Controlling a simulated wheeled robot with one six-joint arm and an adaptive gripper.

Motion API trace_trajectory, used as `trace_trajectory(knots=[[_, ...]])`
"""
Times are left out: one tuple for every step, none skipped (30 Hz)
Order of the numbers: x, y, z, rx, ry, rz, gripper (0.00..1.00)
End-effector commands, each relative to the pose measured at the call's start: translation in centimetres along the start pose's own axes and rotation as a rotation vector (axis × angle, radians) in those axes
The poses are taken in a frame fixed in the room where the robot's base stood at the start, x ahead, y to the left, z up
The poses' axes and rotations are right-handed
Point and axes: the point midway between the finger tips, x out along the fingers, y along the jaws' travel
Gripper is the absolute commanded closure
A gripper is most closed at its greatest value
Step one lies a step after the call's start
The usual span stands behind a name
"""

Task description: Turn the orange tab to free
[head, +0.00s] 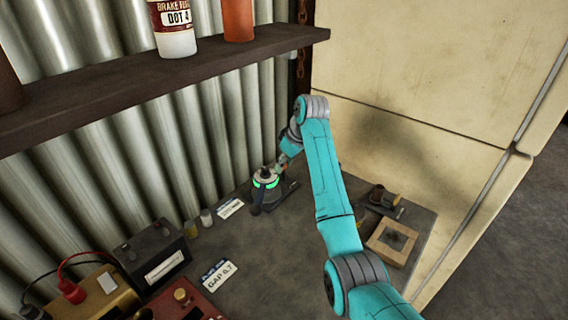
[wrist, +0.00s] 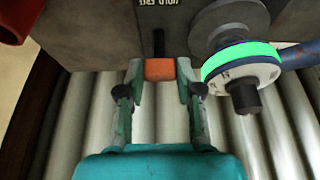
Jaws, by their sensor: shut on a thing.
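The orange tab (wrist: 160,69) sits between the two fingertips of my gripper (wrist: 160,75) in the wrist view. The fingers are shut on it, one at each side. A dark slot or stem (wrist: 158,42) runs from the tab into a dark housing (wrist: 110,35). Small white lettering (wrist: 160,2) on the housing is upside down and cut off, so I cannot read it. In the head view my gripper (head: 283,159) is at the back of the bench, and my arm and wrist hide much of it. The tab is too small there to tell clearly.
A round device with a glowing green ring (wrist: 240,58) and dark knob stands close beside my gripper; it also shows in the head view (head: 266,180). A shelf (head: 150,85) with bottles hangs above. A black battery (head: 155,252) and wooden frame (head: 376,247) flank the open bench middle.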

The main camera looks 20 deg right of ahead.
Motion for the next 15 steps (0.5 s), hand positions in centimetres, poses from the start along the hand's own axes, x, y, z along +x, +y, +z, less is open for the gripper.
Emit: trace_trajectory(knots=[[0.0, 0.0, 0.0, -0.001, 0.001, 0.000, 0.57], [0.0, 0.0, 0.0, -0.001, 0.001, 0.000, 0.54], [0.0, 0.0, 0.0, -0.001, 0.001, 0.001, 0.54], [0.0, 0.0, 0.0, -0.001, 0.001, 0.001, 0.54], [0.0, 0.0, 0.0, -0.001, 0.001, 0.001, 0.54], [0.0, 0.0, 0.0, 0.000, 0.001, 0.001, 0.54], [0.0, 0.0, 0.0, 0.000, 0.001, 0.001, 0.54], [0.0, 0.0, 0.0, 0.000, 0.001, 0.001, 0.54], [0.0, 0.0, 0.0, 0.000, 0.001, 0.001, 0.54], [-0.1, 0.0, 0.0, 0.000, 0.001, 0.001, 0.54], [-0.1, 0.0, 0.0, 0.000, 0.001, 0.001, 0.54], [-0.3, 0.0, 0.0, 0.000, 0.001, 0.001, 0.54], [-0.5, 0.0, 0.0, 0.000, 0.001, 0.001, 0.54], [-0.8, 0.0, -0.1, 0.000, 0.002, 0.002, 0.54], [-1.3, 0.1, -0.1, 0.000, 0.003, 0.002, 0.54]])
